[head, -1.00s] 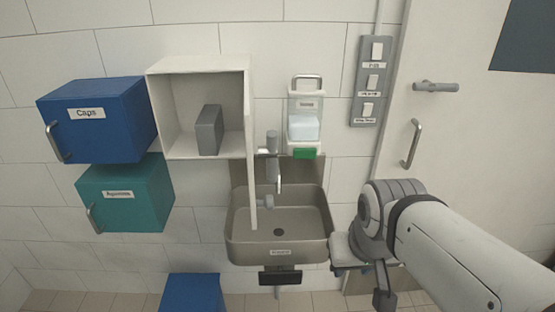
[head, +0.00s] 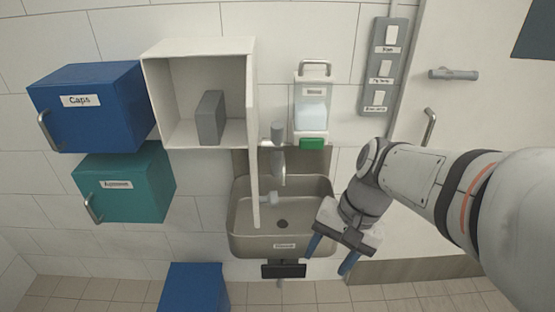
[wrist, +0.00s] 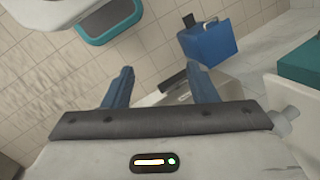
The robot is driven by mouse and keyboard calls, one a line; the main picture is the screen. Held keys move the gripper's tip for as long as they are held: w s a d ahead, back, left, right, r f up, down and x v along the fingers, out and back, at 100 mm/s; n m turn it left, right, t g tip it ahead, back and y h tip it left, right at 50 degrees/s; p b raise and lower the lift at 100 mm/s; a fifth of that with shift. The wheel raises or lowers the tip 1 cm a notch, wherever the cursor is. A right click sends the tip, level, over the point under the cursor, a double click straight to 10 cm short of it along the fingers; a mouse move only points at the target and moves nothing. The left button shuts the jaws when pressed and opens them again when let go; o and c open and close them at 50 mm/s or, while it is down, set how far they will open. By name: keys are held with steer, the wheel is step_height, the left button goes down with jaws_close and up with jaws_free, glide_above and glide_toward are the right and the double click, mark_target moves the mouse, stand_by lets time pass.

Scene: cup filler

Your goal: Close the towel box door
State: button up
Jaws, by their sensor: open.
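The white towel box (head: 200,48) hangs on the wall with its front open and a grey block (head: 210,118) inside. Its door (head: 252,150) stands open at the right edge, seen nearly edge-on, sticking out toward me in front of the sink's left part. My gripper (head: 331,258) is open and empty, with its blue fingers pointing down, to the right of the door and below it in the picture, by the sink's front right.
A grey sink (head: 300,215) with a tap sits below the towel box. A soap dispenser (head: 312,105) and switch panel (head: 385,65) are to the right. A blue box (head: 95,105) and teal box (head: 125,185) hang left; a blue bin (head: 195,290) stands on the floor.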

steer(key=w+r+m+y, duration=0.3)
steer(key=w+m+y, duration=1)
steer(key=y, duration=0.1)
steer(key=a, duration=0.8)
steer(key=shift+f+y+p, duration=0.2)
steer(key=shift+y+p, duration=0.1)
steer(key=shift+p, duration=0.05)
steer(key=shift+s, duration=0.1)
steer(key=shift+c, duration=0.4)
jaws_close()
